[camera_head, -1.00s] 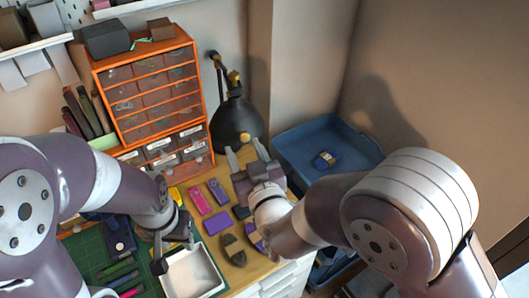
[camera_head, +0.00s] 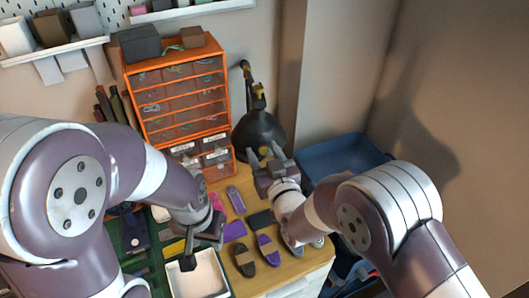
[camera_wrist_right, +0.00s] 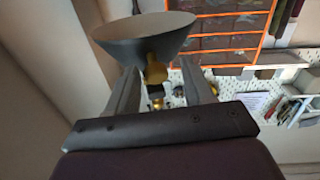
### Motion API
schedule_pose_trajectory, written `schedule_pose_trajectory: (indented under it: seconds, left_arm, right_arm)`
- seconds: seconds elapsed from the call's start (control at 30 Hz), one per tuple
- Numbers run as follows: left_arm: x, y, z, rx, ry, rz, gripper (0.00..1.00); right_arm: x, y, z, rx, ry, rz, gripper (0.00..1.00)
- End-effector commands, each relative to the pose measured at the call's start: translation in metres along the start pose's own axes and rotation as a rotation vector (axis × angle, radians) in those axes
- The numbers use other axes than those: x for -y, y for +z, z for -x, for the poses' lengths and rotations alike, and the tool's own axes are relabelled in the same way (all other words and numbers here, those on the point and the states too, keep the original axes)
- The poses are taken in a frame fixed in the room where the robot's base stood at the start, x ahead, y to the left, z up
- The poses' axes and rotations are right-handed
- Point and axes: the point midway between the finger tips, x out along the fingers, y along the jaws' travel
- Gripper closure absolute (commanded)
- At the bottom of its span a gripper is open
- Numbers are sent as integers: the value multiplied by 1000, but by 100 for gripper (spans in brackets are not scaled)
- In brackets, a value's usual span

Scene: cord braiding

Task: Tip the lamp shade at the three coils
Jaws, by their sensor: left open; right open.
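The lamp has a dark, wide shade (camera_head: 258,133) with brass joints above it, standing right of the orange drawer cabinet. My right gripper (camera_head: 265,155) is open at the shade's lower front edge. In the right wrist view, the shade (camera_wrist_right: 145,38) appears upside down just beyond the open fingers (camera_wrist_right: 160,82), a brass part between them in the picture; I cannot tell contact. A dark olive coil (camera_head: 244,257) and a purple coil (camera_head: 268,250) lie on the wooden table; a third coil (camera_head: 317,242) is mostly hidden by my right arm. My left gripper (camera_head: 202,250) is open above the white tray.
The white tray (camera_head: 205,280) stands at the table's front. Pink and purple pieces lie behind the coils. The orange drawer cabinet (camera_head: 180,95) stands left of the lamp. A blue bin (camera_head: 340,155) is at the right, beyond the table edge.

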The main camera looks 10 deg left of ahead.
Motion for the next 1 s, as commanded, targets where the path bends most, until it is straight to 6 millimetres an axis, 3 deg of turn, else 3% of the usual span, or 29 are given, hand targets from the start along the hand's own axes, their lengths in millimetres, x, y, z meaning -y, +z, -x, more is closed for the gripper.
schedule_pose_trajectory:
  seconds: [0.13,0.3,0.47,0.8,1.0]
  left_arm:
    - [0,0,0,0,0,0,57]
    - [0,0,0,0,0,0,57]
    - [0,0,4,0,0,0,57]
    - [0,-11,88,-1,0,0,57]
    - [0,-13,106,0,0,0,57]
  right_arm:
    - [0,0,0,0,1,0,48]
    - [0,0,0,0,1,0,100]
    - [0,-3,1,5,0,-1,100]
    - [0,-48,14,284,-17,-56,100]
    - [0,-52,17,396,-23,-79,100]
